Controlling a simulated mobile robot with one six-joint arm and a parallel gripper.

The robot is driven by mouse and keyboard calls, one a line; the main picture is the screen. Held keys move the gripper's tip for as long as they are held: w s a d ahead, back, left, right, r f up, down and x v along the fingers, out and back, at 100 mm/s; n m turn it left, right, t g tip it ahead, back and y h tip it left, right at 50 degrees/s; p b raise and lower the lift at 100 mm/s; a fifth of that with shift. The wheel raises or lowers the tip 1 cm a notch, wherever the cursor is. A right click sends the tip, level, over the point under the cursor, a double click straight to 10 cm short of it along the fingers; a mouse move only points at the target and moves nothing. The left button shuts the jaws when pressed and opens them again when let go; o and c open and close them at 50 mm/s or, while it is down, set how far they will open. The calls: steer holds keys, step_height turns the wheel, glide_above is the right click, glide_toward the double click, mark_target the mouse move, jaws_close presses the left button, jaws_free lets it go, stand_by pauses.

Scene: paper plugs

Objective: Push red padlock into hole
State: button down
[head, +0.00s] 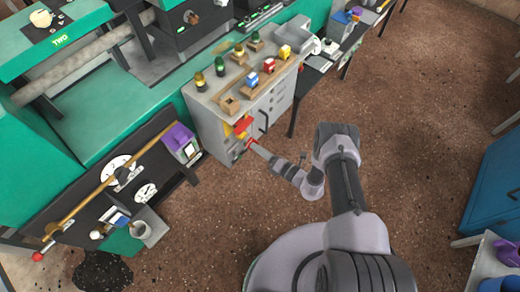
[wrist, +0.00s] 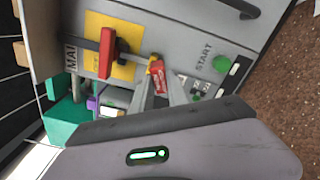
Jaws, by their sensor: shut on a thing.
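The red padlock (wrist: 156,72), with a yellow label, is between the tips of my gripper (wrist: 160,88), which is shut on it. It is in front of the grey cabinet face, just right of the yellow plate (wrist: 128,70). A red switch handle (wrist: 107,52) stands on this plate, beside the word MAIN, left of the padlock and apart from it. A thin grey bar runs from the handle toward the padlock's top. I cannot make out the hole. In the head view my gripper (head: 251,144) reaches the cabinet's front, just below the red handle (head: 243,124).
A green START button (wrist: 221,64) and small labelled switches are right of the padlock. The cabinet top (head: 222,82) carries bottles and small coloured blocks. A purple box (head: 181,140) is on the dark panel at left. The brown floor (head: 420,110) is open at right.

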steer(key=shift+w+a, duration=0.35)
steer(key=shift+a, duration=0.1)
steer(key=c, duration=1.2)
jaws_free()
steer(key=p+v, duration=0.4)
steer(key=v, duration=1.3)
steer(key=shift+s+d, duration=0.15)
